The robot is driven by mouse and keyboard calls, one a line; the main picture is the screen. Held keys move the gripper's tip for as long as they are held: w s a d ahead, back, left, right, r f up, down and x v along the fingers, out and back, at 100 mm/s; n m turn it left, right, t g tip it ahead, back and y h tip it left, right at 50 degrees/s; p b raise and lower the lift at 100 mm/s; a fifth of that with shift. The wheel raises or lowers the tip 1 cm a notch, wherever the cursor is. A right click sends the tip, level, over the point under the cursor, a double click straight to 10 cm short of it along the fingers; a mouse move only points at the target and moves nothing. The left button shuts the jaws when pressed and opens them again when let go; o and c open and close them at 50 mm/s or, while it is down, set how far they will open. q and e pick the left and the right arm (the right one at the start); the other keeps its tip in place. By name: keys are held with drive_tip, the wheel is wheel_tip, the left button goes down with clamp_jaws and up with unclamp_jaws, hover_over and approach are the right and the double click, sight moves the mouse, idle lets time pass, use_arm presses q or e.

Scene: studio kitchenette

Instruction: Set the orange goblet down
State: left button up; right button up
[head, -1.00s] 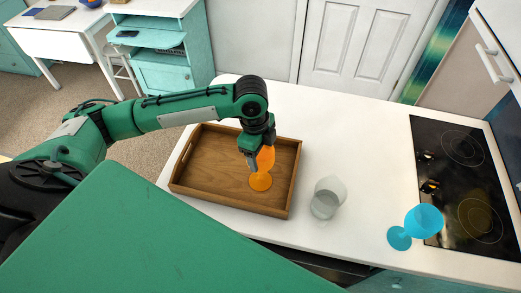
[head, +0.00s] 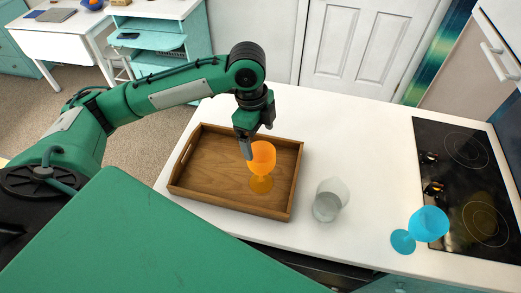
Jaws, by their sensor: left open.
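The orange goblet (head: 262,160) stands upright inside the wooden tray (head: 205,198), towards its right side. My left gripper (head: 248,148) is open just above and beside the goblet's bowl, at its upper left. A finger overlaps the left edge of the rim in the picture, and I cannot tell whether it touches. The far finger is partly hidden. My right gripper is out of view.
A clear glass (head: 328,200) stands on the white counter (head: 355,150) right of the tray. A blue goblet (head: 427,224) is by the near edge of the black cooktop (head: 462,180). The counter behind the glass is clear.

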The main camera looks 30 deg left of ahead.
use_arm(q)
drive_tip(key=shift+a+r+b, duration=0.15)
drive_tip(key=shift+r+b, duration=0.05)
drive_tip(key=shift+r, duration=1.1)
drive_tip(key=shift+a+r+b, duration=0.15)
drive_tip(key=shift+r, duration=1.15)
